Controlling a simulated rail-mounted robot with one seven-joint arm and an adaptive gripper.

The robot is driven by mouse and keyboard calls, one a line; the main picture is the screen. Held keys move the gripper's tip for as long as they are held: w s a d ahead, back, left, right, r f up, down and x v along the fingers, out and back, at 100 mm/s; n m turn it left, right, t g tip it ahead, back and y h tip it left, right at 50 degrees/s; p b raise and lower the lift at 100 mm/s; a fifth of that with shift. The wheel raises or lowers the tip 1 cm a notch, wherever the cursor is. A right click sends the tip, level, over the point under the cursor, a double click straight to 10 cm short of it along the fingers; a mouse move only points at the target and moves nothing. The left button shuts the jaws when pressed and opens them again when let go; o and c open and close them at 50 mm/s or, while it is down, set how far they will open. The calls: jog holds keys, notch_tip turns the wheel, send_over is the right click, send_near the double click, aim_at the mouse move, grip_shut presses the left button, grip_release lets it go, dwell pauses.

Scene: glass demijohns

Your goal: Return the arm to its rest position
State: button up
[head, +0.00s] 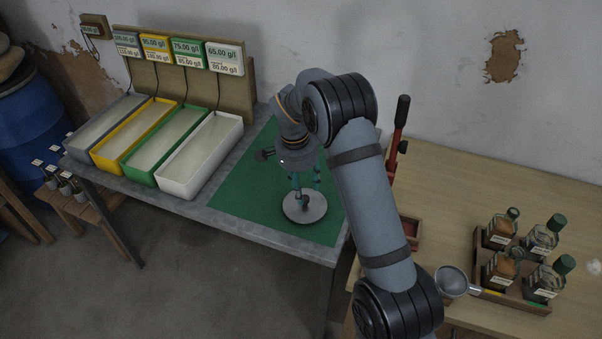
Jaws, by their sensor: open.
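My arm (362,190) rises from the lower right, bends over and hangs down above the green mat (235,195). My gripper (306,187) points down at its end, with its teal fingers apart. It is over a round metal disc (291,212) on the mat. A small dark thing (304,201) shows at the disc's middle, just below the fingers. I cannot tell whether the fingers touch it.
Grey, yellow, green and white troughs (203,160) stand left of the mat, under display boxes (224,57). A red-and-black upright tool (398,130) stands right of my arm.

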aim_at(305, 197)
notch_tip(305, 197, up, 8)
jog(key=shift+s+a, duration=0.4)
jog(key=shift+s, duration=0.05)
jog(key=shift+f, duration=0.2)
jog(key=f, duration=0.4)
jog(key=w+f, duration=0.1)
jog(key=f, duration=0.2)
jog(key=d+f, duration=0.1)
jog(key=f, duration=0.3)
jog(key=shift+w+d+f, duration=0.1)
jog(key=shift+w+f, duration=0.05)
jog(key=shift+f, duration=0.2)
jog(key=shift+r+p, duration=0.4)
jog(key=shift+p, duration=0.05)
jog(key=shift+f, duration=0.15)
